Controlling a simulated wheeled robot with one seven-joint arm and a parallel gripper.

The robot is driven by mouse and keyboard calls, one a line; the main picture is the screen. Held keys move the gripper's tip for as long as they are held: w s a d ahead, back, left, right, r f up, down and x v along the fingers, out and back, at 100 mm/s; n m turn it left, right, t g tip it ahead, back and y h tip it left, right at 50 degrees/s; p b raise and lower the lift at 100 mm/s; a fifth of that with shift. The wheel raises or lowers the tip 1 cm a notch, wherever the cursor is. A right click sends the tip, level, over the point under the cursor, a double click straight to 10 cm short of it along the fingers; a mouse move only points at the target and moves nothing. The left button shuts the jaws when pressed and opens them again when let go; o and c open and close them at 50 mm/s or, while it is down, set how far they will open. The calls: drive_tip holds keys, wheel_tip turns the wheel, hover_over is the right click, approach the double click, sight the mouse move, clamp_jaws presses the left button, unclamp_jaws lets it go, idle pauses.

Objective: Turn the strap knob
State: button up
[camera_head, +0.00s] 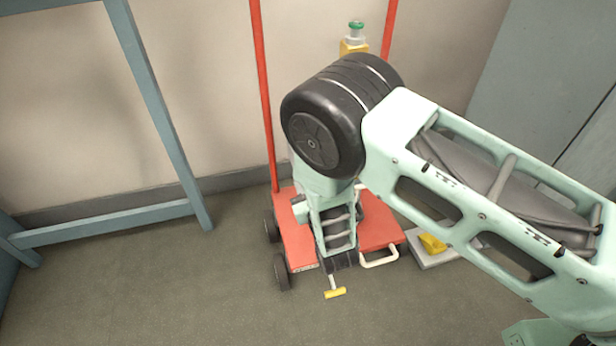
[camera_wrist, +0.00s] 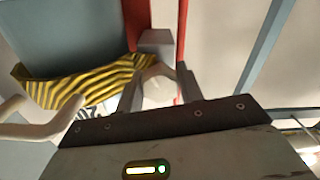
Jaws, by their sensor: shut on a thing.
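In the wrist view, my gripper (camera_wrist: 160,88) is shut on a pale, rounded knob (camera_wrist: 158,94), which sits between its two grey fingers. I take it for the strap knob. A yellow-and-black striped strap (camera_wrist: 85,84) runs from the left up to the knob, around a grey-blue body (camera_wrist: 70,35). A grey block (camera_wrist: 156,42) stands just beyond the fingertips, in front of a red post (camera_wrist: 137,22). In the head view, my arm hides the knob, the strap and my fingertips. How far the knob is turned cannot be seen.
In the head view, a red trolley (camera_head: 296,240) with tall red posts stands beneath my arm. A yellow T-handle (camera_head: 335,293) and a white loop handle (camera_head: 380,258) stick out at its front. A blue frame (camera_head: 160,100) stands left; the floor between is clear.

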drive_tip(key=m, duration=0.5)
drive_tip(key=shift+m+p, duration=0.4)
drive_tip(key=shift+f, duration=0.1)
idle(0.3)
drive_tip(key=o, duration=0.7)
drive_tip(key=p+v, duration=0.3)
drive_tip(key=v, duration=1.4)
drive_tip(key=shift+s+p, duration=0.2)
drive_tip(key=shift+p, duration=0.2)
